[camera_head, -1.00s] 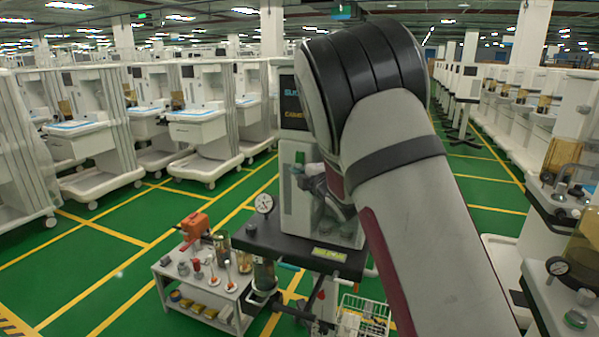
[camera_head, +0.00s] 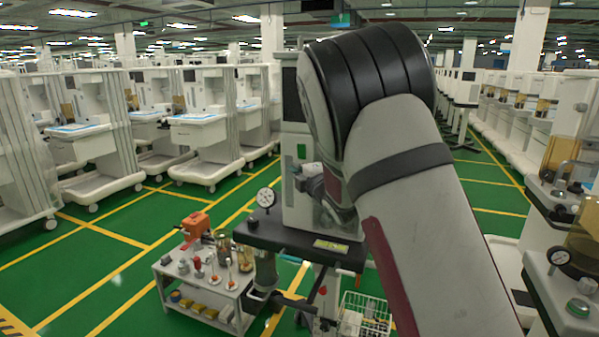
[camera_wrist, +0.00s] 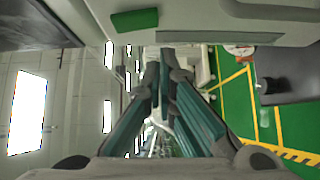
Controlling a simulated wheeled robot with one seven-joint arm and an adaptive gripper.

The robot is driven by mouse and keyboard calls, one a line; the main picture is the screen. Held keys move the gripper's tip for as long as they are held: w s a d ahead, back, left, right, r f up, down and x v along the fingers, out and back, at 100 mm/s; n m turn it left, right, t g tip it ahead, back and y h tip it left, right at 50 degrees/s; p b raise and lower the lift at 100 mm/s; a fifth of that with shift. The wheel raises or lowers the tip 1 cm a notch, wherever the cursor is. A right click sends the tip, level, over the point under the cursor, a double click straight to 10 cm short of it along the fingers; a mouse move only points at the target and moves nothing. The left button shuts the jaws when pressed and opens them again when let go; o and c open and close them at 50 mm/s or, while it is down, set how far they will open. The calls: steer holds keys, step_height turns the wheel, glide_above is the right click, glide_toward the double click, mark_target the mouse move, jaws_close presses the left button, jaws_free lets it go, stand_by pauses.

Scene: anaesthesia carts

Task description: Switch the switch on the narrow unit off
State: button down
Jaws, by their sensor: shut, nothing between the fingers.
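The narrow unit (camera_head: 296,190) is a tall pale tower on a dark worktop in the middle of the head view. Its screen (camera_head: 292,94) is dark. The green switch (camera_head: 301,151) is on its front, below the screen. In the wrist view, the green switch (camera_wrist: 134,20) is at the top edge, on the unit's pale panel (camera_wrist: 205,22). My gripper (camera_wrist: 160,65) is shut and empty, and its fingertips show below and apart from the switch in the picture. In the head view, my arm hides part of the unit and most of my gripper.
A round gauge (camera_head: 266,197) stands on the worktop (camera_head: 285,235) left of the unit. A low cart (camera_head: 205,295) with bottles and an orange device (camera_head: 195,224) is at lower left. Carts line both sides. Green floor (camera_head: 130,262) is clear at left.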

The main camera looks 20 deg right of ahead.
steer(key=s+d+f, duration=0.1)
steer(key=s, duration=0.9)
steer(key=shift+d, duration=0.2)
steer(key=s+d+r+m+g+h+p, duration=0.1)
steer(key=s+d+r+m+g+h, duration=0.15)
steer(key=s+m, duration=0.3)
steer(key=s+d+r+m+g+h+p, duration=0.1)
steer(key=s+r+m+g+p, duration=0.15)
steer(key=s+m, duration=0.35)
steer(key=s+a+m+g, duration=0.1)
steer(key=s+m+g, duration=0.1)
steer(key=s, duration=0.9)
steer(key=s+a+m+g+p, duration=0.1)
steer(key=s+a+m+g, duration=0.1)
steer(key=s, duration=0.9)
steer(key=s+a+m+g+p, duration=0.1)
steer(key=s+m+g, duration=0.3)
steer(key=s, duration=0.7)
steer(key=shift+a+r+y, duration=0.25)
steer(key=shift+a+y, duration=0.1)
steer(key=shift+a, duration=0.4)
